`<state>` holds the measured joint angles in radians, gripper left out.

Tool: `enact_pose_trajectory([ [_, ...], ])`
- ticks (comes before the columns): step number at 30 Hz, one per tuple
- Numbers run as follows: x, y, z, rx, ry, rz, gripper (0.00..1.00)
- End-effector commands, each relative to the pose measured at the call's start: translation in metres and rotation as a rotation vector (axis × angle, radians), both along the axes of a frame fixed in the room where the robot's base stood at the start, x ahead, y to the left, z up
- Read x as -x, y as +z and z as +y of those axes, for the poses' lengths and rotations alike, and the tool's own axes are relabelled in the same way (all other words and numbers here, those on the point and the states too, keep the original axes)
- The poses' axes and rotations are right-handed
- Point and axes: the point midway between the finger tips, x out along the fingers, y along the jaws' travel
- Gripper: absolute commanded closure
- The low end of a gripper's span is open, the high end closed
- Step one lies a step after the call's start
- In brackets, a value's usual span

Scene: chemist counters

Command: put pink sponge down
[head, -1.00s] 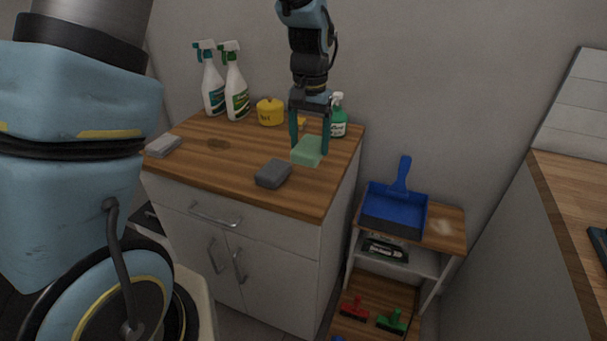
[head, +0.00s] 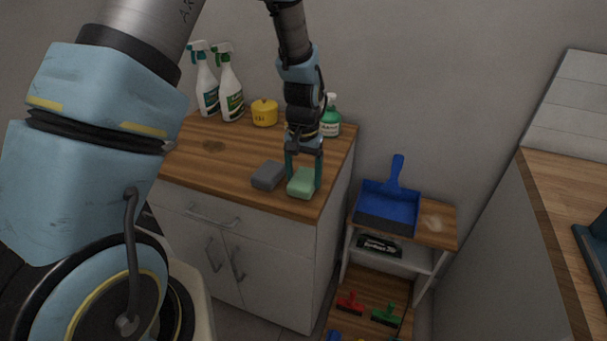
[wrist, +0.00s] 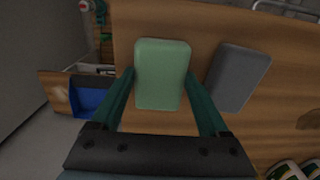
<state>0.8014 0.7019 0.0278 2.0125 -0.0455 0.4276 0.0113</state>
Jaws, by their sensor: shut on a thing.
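No pink sponge shows in these frames. My gripper (head: 304,172) is shut on a green sponge (head: 301,186) near the front right corner of the wooden counter top (head: 222,166). In the wrist view the green sponge (wrist: 162,72) sits between the two teal fingers. I cannot tell whether it touches the wood or hangs just above it. A dark grey sponge (head: 268,175) lies on the counter close to its left, and it also shows in the wrist view (wrist: 238,76), apart from the fingers.
A blue dustpan (head: 388,205) lies on the low shelf to the right. The counter's middle is clear.

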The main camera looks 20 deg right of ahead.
Motion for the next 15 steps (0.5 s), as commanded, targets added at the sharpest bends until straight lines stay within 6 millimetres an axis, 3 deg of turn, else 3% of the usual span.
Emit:
enact_pose_trajectory([
  [2, 0.0001, -0.0031, 0.0001, 0.0, 0.0, 0.0, 0.82],
  [3, 0.0, -0.0034, 0.0, 0.0, 0.0, 0.0, 0.21],
  [9, 0.0, -0.0023, 0.0, 0.0, 0.0, 0.0, 0.0],
  [15, 0.0, -0.002, 0.0, 0.0, 0.0, 0.0, 0.0],
])
